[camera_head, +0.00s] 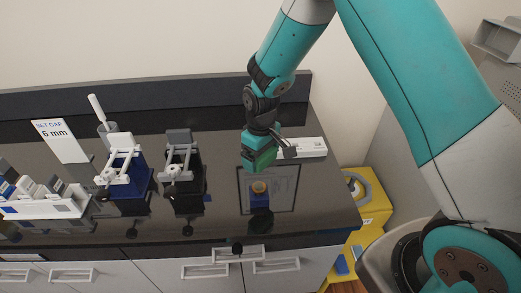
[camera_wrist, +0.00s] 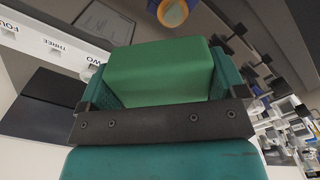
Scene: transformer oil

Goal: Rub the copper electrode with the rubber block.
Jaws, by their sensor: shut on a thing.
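The rubber block (camera_wrist: 158,72) is a green rectangular block held between the two teal fingers of my gripper (camera_wrist: 163,88). In the head view the block (camera_head: 260,160) hangs below my gripper (camera_head: 262,148), above the dark counter. The copper electrode (camera_head: 259,187) is a small round orange-copper piece on a dark blue base, a little in front of the block and apart from it. In the wrist view the electrode (camera_wrist: 172,12) shows past the block's far edge, cut by the top of the picture.
A white slotted rack (camera_head: 308,147) stands just right of my gripper; its labels TWO, THREE and FOUR show in the wrist view. Two clamp-like devices, blue-based (camera_head: 124,178) and black (camera_head: 184,178), stand left. A "SET GAP 6 mm" sign (camera_head: 60,141) stands further left.

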